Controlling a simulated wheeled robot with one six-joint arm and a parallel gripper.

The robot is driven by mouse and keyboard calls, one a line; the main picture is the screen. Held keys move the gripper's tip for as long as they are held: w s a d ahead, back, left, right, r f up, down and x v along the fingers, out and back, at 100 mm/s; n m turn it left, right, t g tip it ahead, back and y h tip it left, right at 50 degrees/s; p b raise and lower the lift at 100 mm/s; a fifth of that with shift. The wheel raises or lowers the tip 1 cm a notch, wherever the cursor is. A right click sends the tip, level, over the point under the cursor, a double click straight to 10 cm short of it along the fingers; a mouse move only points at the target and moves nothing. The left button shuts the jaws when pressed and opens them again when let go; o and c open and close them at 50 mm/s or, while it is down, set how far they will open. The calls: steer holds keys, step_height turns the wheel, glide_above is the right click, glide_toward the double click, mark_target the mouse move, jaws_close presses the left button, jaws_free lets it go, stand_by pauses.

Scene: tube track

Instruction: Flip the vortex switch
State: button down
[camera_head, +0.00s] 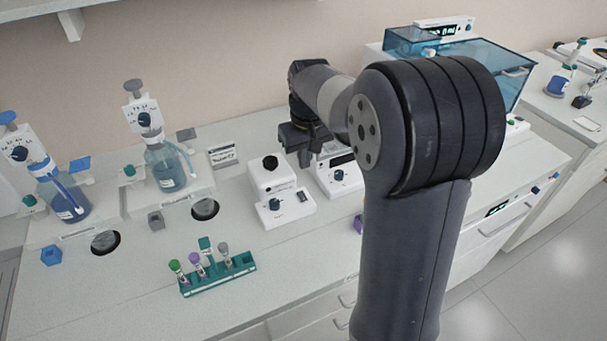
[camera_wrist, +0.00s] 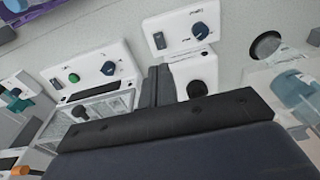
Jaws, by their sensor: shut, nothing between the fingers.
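The vortex mixer (camera_head: 284,212) is a white box with a black cup (camera_head: 270,162) on its raised rear part, a dark round knob (camera_head: 275,204) and a small dark rocker switch (camera_head: 302,196) to the right of the knob. In the wrist view the mixer (camera_wrist: 180,30) appears turned round, with its switch (camera_wrist: 160,40) left of its knob (camera_wrist: 200,31). My gripper (camera_wrist: 158,70) is shut and empty, its fingertips pointing at the gap between the mixer and the neighbouring device. In the head view my gripper (camera_head: 304,155) is just right of the cup. The switch position is too small to tell.
A second white device (camera_head: 340,178) stands close on the right, partly hidden by my arm. A green tube rack (camera_head: 218,275) with several tubes is in front. Bottle dispensers (camera_head: 165,165) stand to the left. A blue-lidded machine (camera_head: 480,65) stands behind right.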

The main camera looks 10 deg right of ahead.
step_height(320, 180, up, 2)
steer(key=shift+s+r, duration=0.1)
stand_by(0.4)
glide_above(303, 198)
steer(key=shift+g, duration=0.3)
step_height(303, 198, down, 10)
steer(key=shift+s+r, duration=0.1)
steer(key=shift+r, duration=0.15)
steer(key=shift+f+g, duration=0.25)
steer(key=shift+g, duration=0.05)
step_height(303, 198, up, 7)
steer(key=shift+f+b, duration=0.2)
steer(key=shift+b, duration=0.1)
steer(key=shift+f, duration=0.1)
